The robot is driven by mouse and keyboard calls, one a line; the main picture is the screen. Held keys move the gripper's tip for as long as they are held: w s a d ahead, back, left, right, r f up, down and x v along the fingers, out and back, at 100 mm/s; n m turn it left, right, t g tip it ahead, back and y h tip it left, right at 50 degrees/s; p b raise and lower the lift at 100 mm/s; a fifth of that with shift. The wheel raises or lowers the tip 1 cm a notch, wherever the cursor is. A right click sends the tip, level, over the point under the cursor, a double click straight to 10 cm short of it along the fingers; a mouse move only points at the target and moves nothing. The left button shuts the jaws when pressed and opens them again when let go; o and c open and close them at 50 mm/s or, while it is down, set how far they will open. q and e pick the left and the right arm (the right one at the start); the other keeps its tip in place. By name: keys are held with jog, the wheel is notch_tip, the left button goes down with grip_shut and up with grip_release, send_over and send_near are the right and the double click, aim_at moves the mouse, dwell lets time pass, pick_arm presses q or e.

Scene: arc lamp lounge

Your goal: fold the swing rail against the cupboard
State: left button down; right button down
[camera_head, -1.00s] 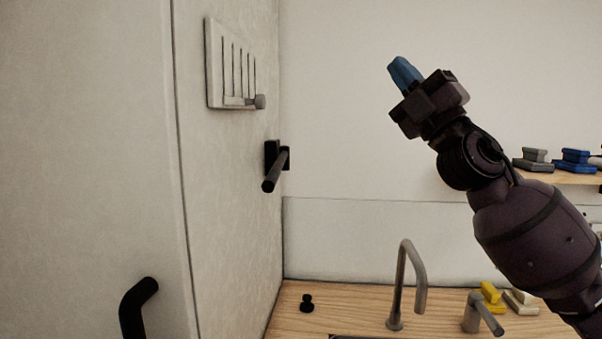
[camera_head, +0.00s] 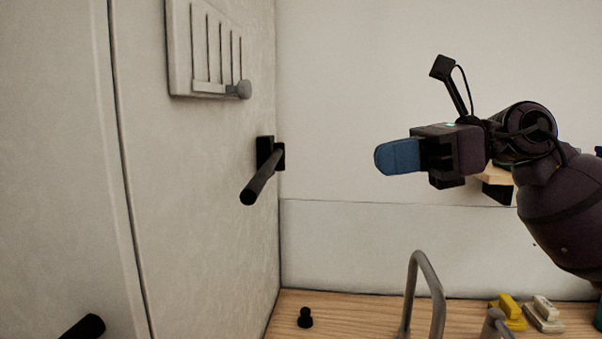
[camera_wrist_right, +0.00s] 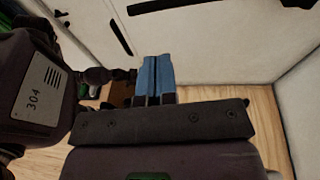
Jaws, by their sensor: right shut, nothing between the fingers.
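The swing rail (camera_head: 262,178) is a black bar on a black bracket, mounted on the side of the pale cupboard (camera_head: 195,190). It juts out from the panel toward the camera and slightly down, with its free end at the lower left. My right gripper (camera_head: 380,158) has blue fingers, pressed together and empty. It points left in the head view, level with the rail and apart from it to the right. The closed blue fingers also show in the right wrist view (camera_wrist_right: 155,72). My left gripper is not in view.
A slotted pale panel with a grey knob (camera_head: 244,90) is on the cupboard above the rail. The space between gripper and rail looks clear.

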aim_at(260, 177)
jog(key=p+x, duration=0.1)
jog(key=x, duration=1.3)
jog(key=shift+f+p, duration=0.1)
jog(key=shift+p, duration=0.3)
jog(key=shift+a, duration=0.45)
jog(key=x, duration=0.2)
jog(key=shift+a+r+p, duration=0.3)
jog(key=shift+s+d, duration=0.1)
jog(key=shift+d, duration=0.1)
